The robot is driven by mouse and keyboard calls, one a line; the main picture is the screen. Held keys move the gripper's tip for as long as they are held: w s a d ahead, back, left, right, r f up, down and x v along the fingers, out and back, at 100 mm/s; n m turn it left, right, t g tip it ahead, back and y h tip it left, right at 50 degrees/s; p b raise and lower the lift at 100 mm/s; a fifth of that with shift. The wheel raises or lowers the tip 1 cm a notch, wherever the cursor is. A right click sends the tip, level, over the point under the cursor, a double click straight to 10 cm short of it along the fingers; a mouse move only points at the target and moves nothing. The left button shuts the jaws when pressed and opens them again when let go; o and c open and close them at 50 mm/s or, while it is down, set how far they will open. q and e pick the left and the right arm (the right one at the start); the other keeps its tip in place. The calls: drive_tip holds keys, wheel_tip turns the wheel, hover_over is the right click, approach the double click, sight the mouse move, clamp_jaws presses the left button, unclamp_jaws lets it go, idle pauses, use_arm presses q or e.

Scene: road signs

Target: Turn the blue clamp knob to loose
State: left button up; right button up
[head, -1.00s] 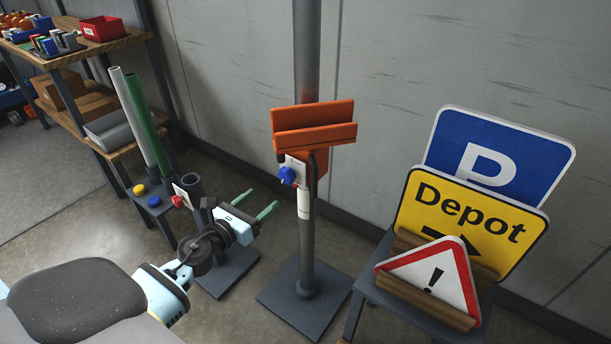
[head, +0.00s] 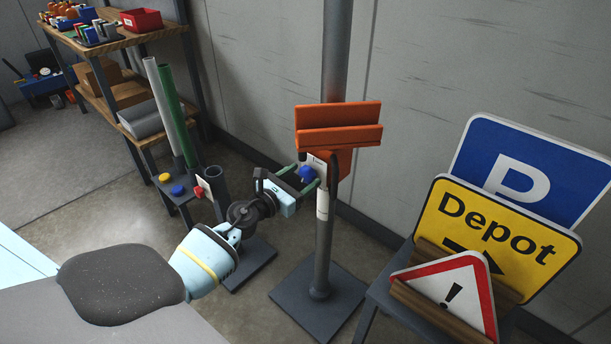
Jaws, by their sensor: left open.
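The blue clamp knob (head: 306,174) sits on a pale plate below the orange bracket (head: 338,128) on the grey post (head: 325,232). My left gripper (head: 308,179) has come in from the left at the knob. Its green fingers are open, one above and one below the knob in the picture. Whether they touch it I cannot tell. The plate's markings are too small to read. My right gripper is not in view.
A rack with a blue parking sign (head: 519,172), a yellow Depot sign (head: 492,238) and a warning triangle (head: 452,294) stands at the right. Shelves (head: 110,50) stand at the back left.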

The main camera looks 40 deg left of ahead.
use_arm(q)
drive_tip(key=shift+w+d, duration=0.1)
drive_tip(key=shift+w, duration=0.8)
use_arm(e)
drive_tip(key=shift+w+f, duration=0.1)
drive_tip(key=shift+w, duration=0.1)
use_arm(q)
drive_tip(key=c, duration=1)
